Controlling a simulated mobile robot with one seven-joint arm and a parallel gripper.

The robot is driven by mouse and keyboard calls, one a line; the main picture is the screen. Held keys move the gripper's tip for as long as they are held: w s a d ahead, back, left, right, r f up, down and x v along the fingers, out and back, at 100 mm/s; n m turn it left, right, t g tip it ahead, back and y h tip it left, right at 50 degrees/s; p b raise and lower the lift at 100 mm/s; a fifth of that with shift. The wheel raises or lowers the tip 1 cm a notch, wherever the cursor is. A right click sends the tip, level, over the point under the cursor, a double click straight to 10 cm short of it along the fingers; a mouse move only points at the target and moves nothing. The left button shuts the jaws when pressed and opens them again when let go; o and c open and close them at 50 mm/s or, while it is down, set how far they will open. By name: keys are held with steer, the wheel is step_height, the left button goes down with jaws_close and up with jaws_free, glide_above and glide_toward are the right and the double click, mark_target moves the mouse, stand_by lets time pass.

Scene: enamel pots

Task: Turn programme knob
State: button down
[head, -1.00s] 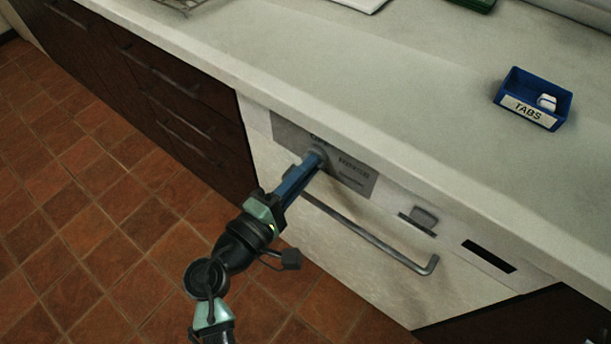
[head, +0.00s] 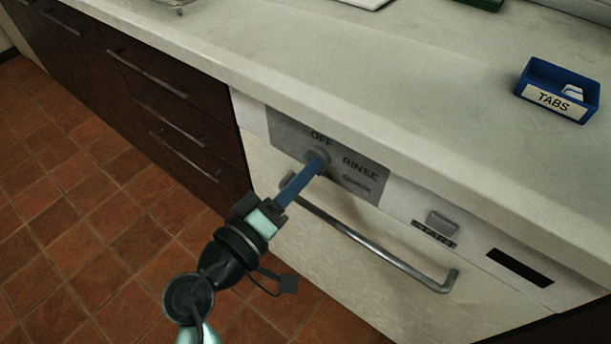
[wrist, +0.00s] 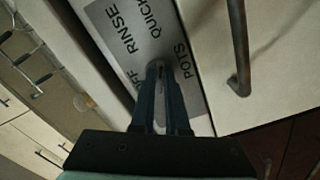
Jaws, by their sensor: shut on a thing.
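The programme knob (head: 317,160) is a round grey knob on the grey label panel (head: 370,166) of the white dishwasher front. The panel reads OFF above the knob, with RINSE and QUICK to its right. My gripper (head: 312,169) is at the knob with its blue fingers shut on it. In the wrist view my gripper's fingers (wrist: 160,72) meet over the knob and hide most of it. There the panel (wrist: 125,45) shows RINSE, QUICK and POTS, with OFF partly covered. I cannot read which word the knob points to.
The dishwasher's bar handle (head: 380,248) runs just below the panel. To the right are a START button (head: 441,223) and a dark display slot (head: 520,268). A blue TABS box (head: 557,92) stands on the pale counter (head: 400,90). Dark drawers (head: 165,95) are on the left.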

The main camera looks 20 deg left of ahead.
stand_by(0.4)
steer(key=c, duration=0.9)
jaws_free()
steer(key=p+v, duration=0.1)
steer(key=v, duration=1.2)
